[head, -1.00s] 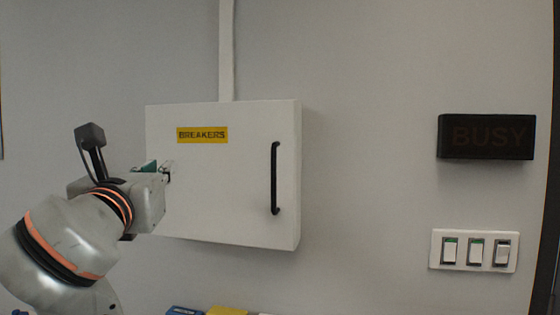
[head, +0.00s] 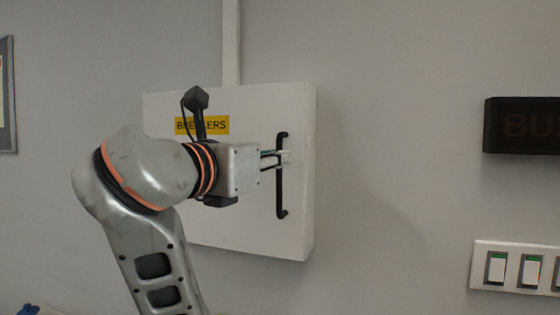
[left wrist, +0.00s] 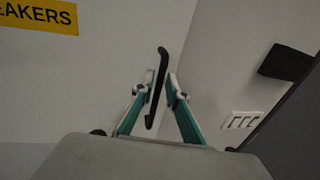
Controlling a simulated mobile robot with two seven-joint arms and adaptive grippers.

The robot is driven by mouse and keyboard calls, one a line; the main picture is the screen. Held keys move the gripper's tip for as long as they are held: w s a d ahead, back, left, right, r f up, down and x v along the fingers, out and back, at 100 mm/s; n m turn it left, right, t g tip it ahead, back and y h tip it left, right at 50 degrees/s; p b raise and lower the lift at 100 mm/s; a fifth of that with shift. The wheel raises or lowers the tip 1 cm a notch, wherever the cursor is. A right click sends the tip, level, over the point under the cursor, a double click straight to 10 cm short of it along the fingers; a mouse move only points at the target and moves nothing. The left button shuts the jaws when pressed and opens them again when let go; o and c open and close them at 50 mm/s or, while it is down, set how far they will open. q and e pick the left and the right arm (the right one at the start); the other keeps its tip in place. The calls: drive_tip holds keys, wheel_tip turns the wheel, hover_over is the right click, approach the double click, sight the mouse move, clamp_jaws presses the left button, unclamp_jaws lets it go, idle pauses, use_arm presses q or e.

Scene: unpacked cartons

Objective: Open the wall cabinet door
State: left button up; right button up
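The white wall cabinet (head: 250,225) hangs on the grey wall, its door shut. A yellow BREAKERS label (head: 216,125) is on the door, partly hidden by my arm; it also shows in the left wrist view (left wrist: 38,14). The black vertical bar handle (head: 282,200) is near the door's right edge. My left gripper (head: 280,159) is at the upper half of the handle. In the left wrist view, the handle (left wrist: 162,60) runs between the two fingertips (left wrist: 160,78) of the gripper. The fingers are apart, with a small gap visible beside the bar. My right gripper is not in view.
A dark BUSY sign (head: 522,125) and a white switch panel (head: 515,287) are on the wall to the right. A vertical white conduit (head: 231,45) meets the cabinet top. The wall between cabinet and switches is clear.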

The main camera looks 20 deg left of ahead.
use_arm(q)
drive_tip(key=shift+x, duration=0.9)
clamp_jaws()
